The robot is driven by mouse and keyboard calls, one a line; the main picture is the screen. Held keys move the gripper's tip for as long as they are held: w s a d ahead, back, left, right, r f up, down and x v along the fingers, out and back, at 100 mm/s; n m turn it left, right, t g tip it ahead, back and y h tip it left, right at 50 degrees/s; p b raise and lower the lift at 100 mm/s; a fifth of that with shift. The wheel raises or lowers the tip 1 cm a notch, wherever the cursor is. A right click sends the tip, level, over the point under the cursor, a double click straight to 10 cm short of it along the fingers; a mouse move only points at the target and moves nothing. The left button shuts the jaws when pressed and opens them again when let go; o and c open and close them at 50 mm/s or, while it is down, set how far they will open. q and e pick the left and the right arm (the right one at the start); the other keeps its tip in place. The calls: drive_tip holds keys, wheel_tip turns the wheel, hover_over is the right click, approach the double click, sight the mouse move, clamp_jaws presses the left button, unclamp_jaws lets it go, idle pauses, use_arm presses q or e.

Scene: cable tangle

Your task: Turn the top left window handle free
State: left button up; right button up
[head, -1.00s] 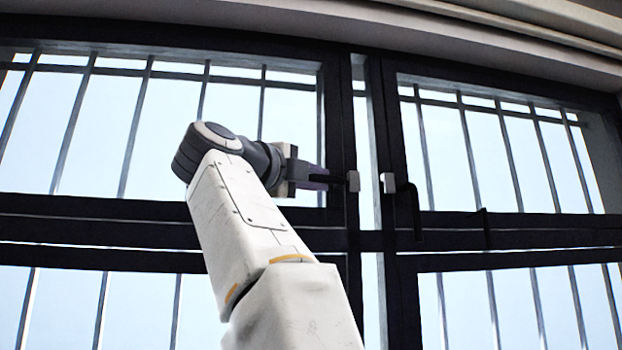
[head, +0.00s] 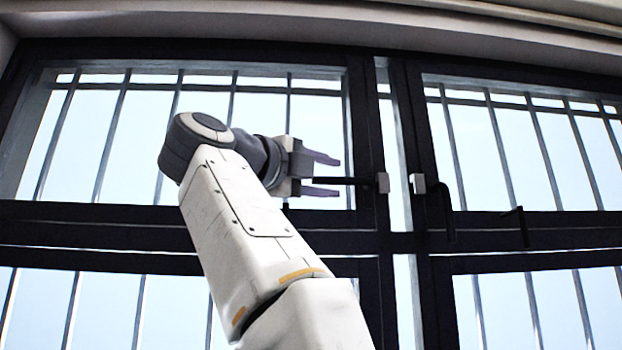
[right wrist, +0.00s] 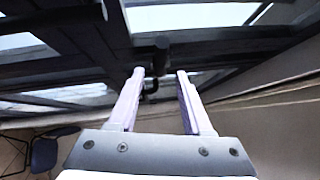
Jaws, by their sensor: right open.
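The top left window handle (head: 382,183) has a pale square base on the dark frame. Its black lever points left and lies about level. My right gripper (head: 336,177) is open to the left of the base, one finger above the lever and one below in the head view. The lever's free end shows between the fingers, and I cannot tell if they touch it. In the right wrist view the open fingers (right wrist: 160,73) point at the dark frame, with a small dark handle-like part (right wrist: 150,88) between them. My left gripper is out of view.
A second handle (head: 418,184) sits on the right window, its black lever hanging down. Dark window frames (head: 90,233) and vertical bars (head: 110,140) fill the background. A dark chair (right wrist: 45,150) stands at the lower left of the right wrist view.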

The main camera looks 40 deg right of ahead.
drive_tip(key=shift+s+a+f, duration=0.1)
drive_tip(key=shift+s+a, duration=0.05)
drive_tip(key=shift+a, duration=0.65)
drive_tip(key=shift+s+a+f, duration=0.1)
drive_tip(key=shift+a, duration=0.65)
drive_tip(key=shift+s+a+f, duration=0.1)
drive_tip(key=shift+s+a, duration=0.05)
drive_tip(key=shift+a, duration=0.65)
drive_tip(key=shift+w, duration=0.1)
